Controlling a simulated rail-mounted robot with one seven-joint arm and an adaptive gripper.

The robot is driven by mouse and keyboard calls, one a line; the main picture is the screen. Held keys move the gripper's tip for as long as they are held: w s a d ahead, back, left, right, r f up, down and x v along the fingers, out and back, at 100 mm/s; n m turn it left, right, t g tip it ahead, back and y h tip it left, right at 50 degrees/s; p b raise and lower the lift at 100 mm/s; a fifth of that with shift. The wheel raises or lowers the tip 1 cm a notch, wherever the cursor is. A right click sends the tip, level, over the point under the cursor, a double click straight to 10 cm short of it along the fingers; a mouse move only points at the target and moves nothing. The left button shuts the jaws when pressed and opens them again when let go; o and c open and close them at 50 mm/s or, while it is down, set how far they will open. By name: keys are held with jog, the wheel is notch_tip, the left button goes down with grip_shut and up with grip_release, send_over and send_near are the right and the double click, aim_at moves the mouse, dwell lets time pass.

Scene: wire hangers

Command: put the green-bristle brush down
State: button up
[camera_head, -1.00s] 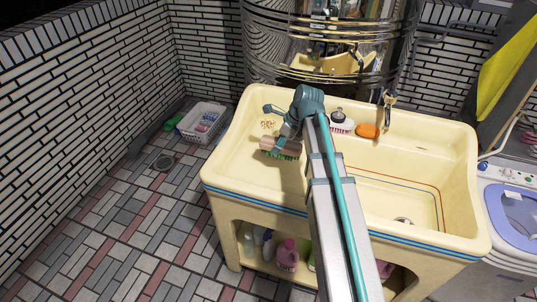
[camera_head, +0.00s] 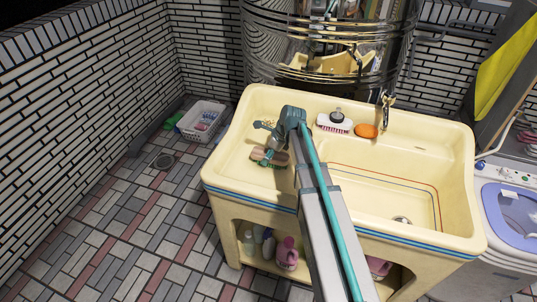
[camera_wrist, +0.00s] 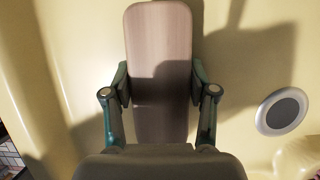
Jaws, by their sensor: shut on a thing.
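The green-bristle brush (camera_head: 262,155) is at the left part of the cream sink top, with its wooden back up and green bristles just showing beneath. My gripper (camera_head: 270,156) is over it with the fingers on its sides. In the wrist view the brush's long pale wooden back (camera_wrist: 160,50) lies between the two teal fingers of my gripper (camera_wrist: 158,88), which are shut on it. The bristles are hidden there. I cannot tell whether the bristles touch the sink surface.
The cream sink (camera_head: 400,152) has a basin at the right. A white brush (camera_head: 335,122) and an orange soap (camera_head: 366,130) lie on its back ledge, near the faucet (camera_head: 387,105). A round grey drain (camera_wrist: 281,111) shows beside the brush. A white basket (camera_head: 203,120) stands on the floor.

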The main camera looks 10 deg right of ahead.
jog(key=o, duration=1.2)
jog(key=shift+f, duration=0.1)
jog(key=b+v, duration=0.1)
jog(key=v, duration=1)
jog(key=shift+s+d+r, duration=0.1)
jog(key=shift+d+r, duration=0.1)
jog(key=shift+r, duration=0.4)
